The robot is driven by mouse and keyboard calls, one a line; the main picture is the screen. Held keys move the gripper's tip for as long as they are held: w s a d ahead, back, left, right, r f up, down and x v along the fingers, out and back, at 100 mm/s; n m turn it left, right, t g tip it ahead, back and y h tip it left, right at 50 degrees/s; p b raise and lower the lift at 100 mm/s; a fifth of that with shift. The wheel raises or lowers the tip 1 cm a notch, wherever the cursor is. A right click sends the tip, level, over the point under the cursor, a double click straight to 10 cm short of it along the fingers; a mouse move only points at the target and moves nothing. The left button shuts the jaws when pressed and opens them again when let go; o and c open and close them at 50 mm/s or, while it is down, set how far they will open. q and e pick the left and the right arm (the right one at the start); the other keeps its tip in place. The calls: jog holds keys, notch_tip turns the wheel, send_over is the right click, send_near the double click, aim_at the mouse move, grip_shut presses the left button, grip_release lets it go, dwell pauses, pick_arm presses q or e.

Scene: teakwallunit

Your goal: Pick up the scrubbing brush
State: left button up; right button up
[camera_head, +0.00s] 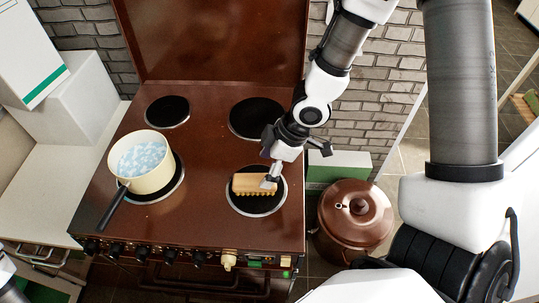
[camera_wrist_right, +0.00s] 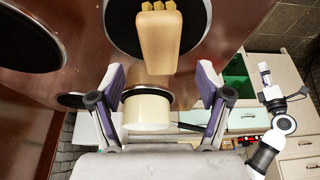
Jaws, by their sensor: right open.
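The scrubbing brush (camera_head: 250,184) has a tan block and yellowish bristles. It lies on the front right burner of the brown stove. In the right wrist view, the brush (camera_wrist_right: 160,42) points its near end toward the gap between my fingers. My right gripper (camera_head: 270,178) is at the brush's right end in the head view. In the wrist view, my right gripper (camera_wrist_right: 162,76) is open, its fingers apart on either side with nothing held. Contact with the brush cannot be told. A small part of my left arm shows at the head view's lower left corner.
A cream pot (camera_head: 143,163) with foamy contents stands on the front left burner, its black handle toward the front. A brown lidded pot (camera_head: 354,216) stands right of the stove (camera_head: 215,215). The raised stove lid (camera_head: 220,40) is behind. White cartons are at left.

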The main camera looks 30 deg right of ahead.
aim_at(256, 180)
jog(key=shift+w+d+f, duration=0.15)
jog(key=shift+d+f, duration=0.1)
jog(key=shift+f, duration=0.15)
jog(key=shift+a+f+b, duration=0.75)
jog(key=shift+a+f, duration=0.5)
jog(key=x, duration=0.3)
jog(key=shift+w+d+f, duration=0.1)
jog(key=shift+w+d, duration=0.1)
jog(key=shift+w, duration=0.1)
jog(key=shift+w+f, duration=0.2)
jog(key=shift+f, duration=0.1)
jog(key=shift+s+a+r, duration=0.15)
jog(key=shift+s, duration=0.05)
jog(key=shift+w+f, duration=0.1)
jog(key=shift+f, duration=0.2)
jog(key=shift+c, duration=0.3)
jog(key=shift+b, duration=0.3)
jog(key=c, duration=1.2)
